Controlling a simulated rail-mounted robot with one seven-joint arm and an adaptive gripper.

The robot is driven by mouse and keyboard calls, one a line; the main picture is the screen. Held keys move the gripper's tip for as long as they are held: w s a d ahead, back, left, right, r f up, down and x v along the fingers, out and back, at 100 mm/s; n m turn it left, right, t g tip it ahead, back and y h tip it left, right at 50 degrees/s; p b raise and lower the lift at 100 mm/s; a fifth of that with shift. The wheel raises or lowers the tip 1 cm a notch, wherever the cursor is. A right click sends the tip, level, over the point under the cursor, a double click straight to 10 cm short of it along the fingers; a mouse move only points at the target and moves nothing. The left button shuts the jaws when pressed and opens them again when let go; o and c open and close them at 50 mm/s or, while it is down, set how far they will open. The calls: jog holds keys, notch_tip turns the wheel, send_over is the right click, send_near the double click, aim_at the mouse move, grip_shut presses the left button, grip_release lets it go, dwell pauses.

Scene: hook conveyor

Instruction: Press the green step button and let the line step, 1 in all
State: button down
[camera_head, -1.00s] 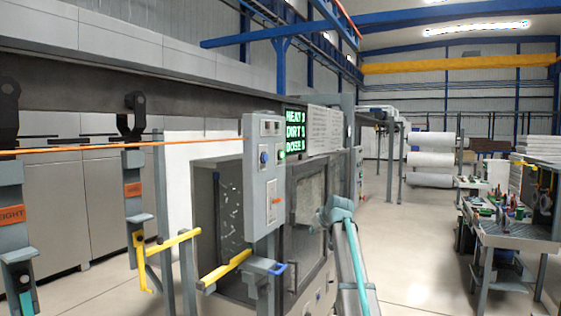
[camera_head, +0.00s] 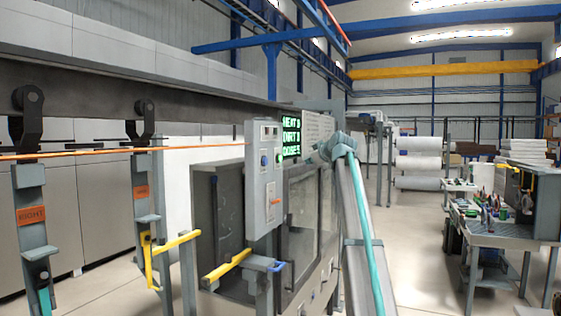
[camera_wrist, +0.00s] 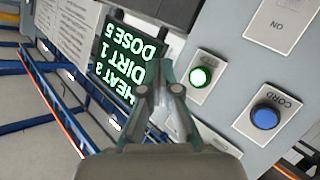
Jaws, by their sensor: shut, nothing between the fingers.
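The lit green step button (camera_wrist: 201,76) sits on a pale plate on the grey control panel (camera_wrist: 222,35) in the wrist view. It is small at the panel's right edge in the head view (camera_head: 279,159). My gripper (camera_wrist: 163,80) is shut and empty, its fingertips to the left of the button in the wrist view, apparently short of the panel. In the head view my gripper (camera_head: 314,157) is at the panel's right, partly hidden by my own wrist. The line's hangers (camera_head: 142,190) hang from the dark overhead rail (camera_head: 75,92) at the left.
A blue CORD button (camera_wrist: 265,118) and an ON plate (camera_wrist: 283,22) are close to the green button. A lit display (camera_wrist: 128,62) reads HEAT, DIRT 1, DOSE 5. Yellow bars (camera_head: 228,265) stick out below the panel. A cluttered workbench (camera_head: 495,232) stands at the right.

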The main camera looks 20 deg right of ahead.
aim_at(280, 158)
jog(key=w+a, duration=0.6)
jog(key=shift+a+r+p, duration=0.15)
jog(key=shift+a+p, duration=0.15)
jog(key=shift+p, duration=0.05)
dwell(0.5)
dwell(1.4)
jog(key=shift+w+a, duration=0.3)
